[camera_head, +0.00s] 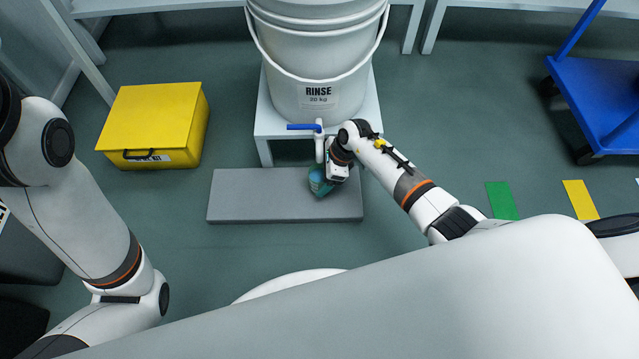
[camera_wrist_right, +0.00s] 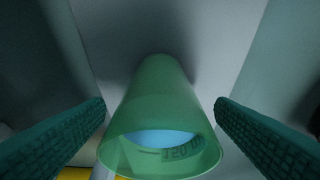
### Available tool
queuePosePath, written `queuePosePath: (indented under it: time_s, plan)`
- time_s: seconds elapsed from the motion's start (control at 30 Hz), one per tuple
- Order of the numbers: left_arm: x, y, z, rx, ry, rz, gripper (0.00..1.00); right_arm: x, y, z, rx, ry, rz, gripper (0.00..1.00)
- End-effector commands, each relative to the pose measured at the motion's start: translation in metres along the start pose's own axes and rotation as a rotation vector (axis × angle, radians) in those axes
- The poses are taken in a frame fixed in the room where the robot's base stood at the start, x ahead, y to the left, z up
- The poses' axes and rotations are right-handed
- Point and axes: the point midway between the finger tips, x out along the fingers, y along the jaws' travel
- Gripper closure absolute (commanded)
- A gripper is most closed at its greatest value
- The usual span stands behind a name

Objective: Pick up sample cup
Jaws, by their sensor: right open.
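The sample cup (camera_head: 319,183) is a small teal cup on the grey slab, below the bucket's tap, in the head view. In the right wrist view the cup (camera_wrist_right: 160,115) is translucent green, with printed marks near its rim and light blue inside. My right gripper (camera_head: 328,178) is at the cup, its fingertips partly hidden by the wrist. In the wrist view my right gripper (camera_wrist_right: 160,112) is open, one finger on each side of the cup with a visible gap at both. My left arm shows at the left, but its gripper is out of view.
The white RINSE bucket (camera_head: 317,60) stands on a white stand (camera_head: 264,122) with a blue-handled tap (camera_head: 305,127) close to my right wrist. The grey slab (camera_head: 260,195) is otherwise clear. A yellow box (camera_head: 160,112) lies left; a blue cart (camera_head: 600,100) stands right.

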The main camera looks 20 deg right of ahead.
Motion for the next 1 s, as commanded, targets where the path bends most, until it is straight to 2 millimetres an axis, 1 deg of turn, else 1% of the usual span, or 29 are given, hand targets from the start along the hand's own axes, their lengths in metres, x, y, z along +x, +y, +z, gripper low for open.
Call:
queuePosePath:
  time_s: [0.17, 0.27, 0.4, 0.5, 1.0]
  plan:
    - [0.0007, 0.0001, -0.0003, 0.000, 0.001, 0.000, 0.68, -0.0010, 0.0004, -0.0002, 0.000, 0.000, 0.001, 0.22]
    - [0.0007, 0.0001, -0.0003, 0.000, 0.001, 0.000, 0.68, -0.0010, 0.0004, -0.0002, 0.000, 0.000, 0.001, 0.36]
    - [0.0006, 0.0001, -0.0003, 0.000, 0.001, 0.000, 0.68, -0.0010, 0.0004, -0.0001, 0.000, 0.000, 0.001, 0.59]
    - [0.0006, 0.0000, -0.0003, 0.000, 0.000, 0.000, 0.68, -0.0010, 0.0004, 0.0000, 0.000, 0.000, 0.001, 0.74]
    - [0.0033, 0.0006, -0.0006, -0.001, -0.003, 0.001, 0.68, -0.0029, 0.0009, -0.0007, -0.001, -0.001, 0.002, 0.74]
